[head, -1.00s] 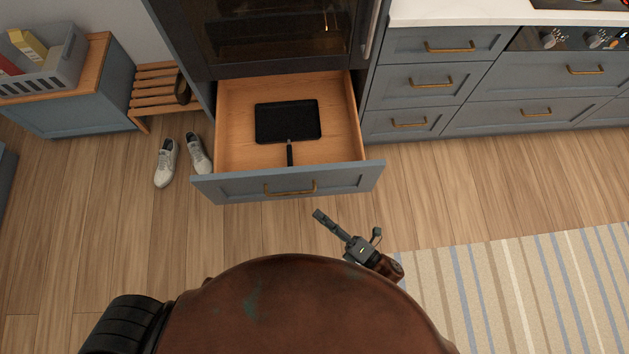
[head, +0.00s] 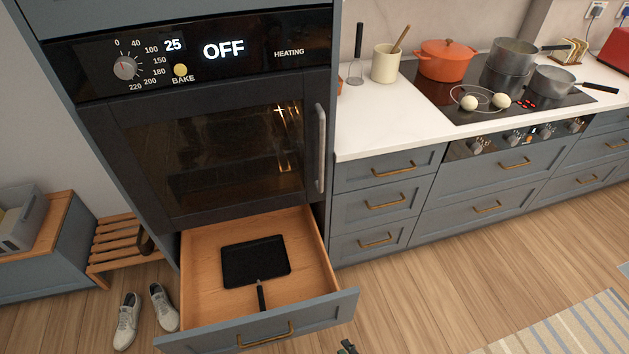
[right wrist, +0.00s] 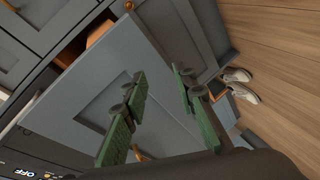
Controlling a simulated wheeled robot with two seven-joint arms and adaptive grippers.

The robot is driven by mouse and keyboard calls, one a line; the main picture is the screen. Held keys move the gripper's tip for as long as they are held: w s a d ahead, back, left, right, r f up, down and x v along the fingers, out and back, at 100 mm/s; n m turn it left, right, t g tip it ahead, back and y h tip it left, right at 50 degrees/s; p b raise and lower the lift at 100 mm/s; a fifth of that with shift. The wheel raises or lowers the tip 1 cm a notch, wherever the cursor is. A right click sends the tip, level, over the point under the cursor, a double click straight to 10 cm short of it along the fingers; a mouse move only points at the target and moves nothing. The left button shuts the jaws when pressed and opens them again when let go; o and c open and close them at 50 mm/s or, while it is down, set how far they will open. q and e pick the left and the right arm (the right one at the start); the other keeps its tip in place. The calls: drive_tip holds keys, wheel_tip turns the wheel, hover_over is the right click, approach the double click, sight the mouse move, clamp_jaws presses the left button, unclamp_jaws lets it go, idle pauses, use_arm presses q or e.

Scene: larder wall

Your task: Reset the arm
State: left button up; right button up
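The tip of my right gripper (head: 347,347) just shows at the bottom edge of the head view, in front of the open drawer (head: 335,300). In the right wrist view my right gripper (right wrist: 155,88) has its two green-padded fingers well apart with nothing held between them. The grey-blue drawer front (right wrist: 165,55) is beyond the fingers. I cannot tell the exact gap to it. My left gripper is not in view.
A black pan with a handle (head: 256,262) lies in the pulled-out drawer under the oven (head: 215,150). White shoes (head: 126,320) stand left of the drawer. Pots and a stove (head: 470,95) are on the counter at right.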

drive_tip(key=s+d+f+m+g+h, duration=0.5)
drive_tip(key=s+d+f+m+h, duration=0.2)
drive_tip(key=s+d+f+m, duration=0.65)
use_arm(q)
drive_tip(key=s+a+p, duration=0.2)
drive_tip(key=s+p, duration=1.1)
drive_tip(key=p, duration=0.5)
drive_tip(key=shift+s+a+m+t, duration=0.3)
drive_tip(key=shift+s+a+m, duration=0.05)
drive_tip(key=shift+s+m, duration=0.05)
use_arm(e)
drive_tip(key=s+d+f+m+g, duration=0.1)
drive_tip(key=s+d+f+g, duration=0.1)
drive_tip(key=s, duration=0.9)
drive_tip(key=s+d+f+m+g, duration=0.2)
drive_tip(key=s+d, duration=0.3)
drive_tip(key=s, duration=0.6)
drive_tip(key=s+d+f+m+g+h, duration=0.1)
drive_tip(key=s+d+f+m+g, duration=0.1)
drive_tip(key=s, duration=1)
drive_tip(key=shift+d+f+g, duration=0.6)
drive_tip(key=shift+d+f, duration=0.05)
drive_tip(key=shift+f, duration=0.1)
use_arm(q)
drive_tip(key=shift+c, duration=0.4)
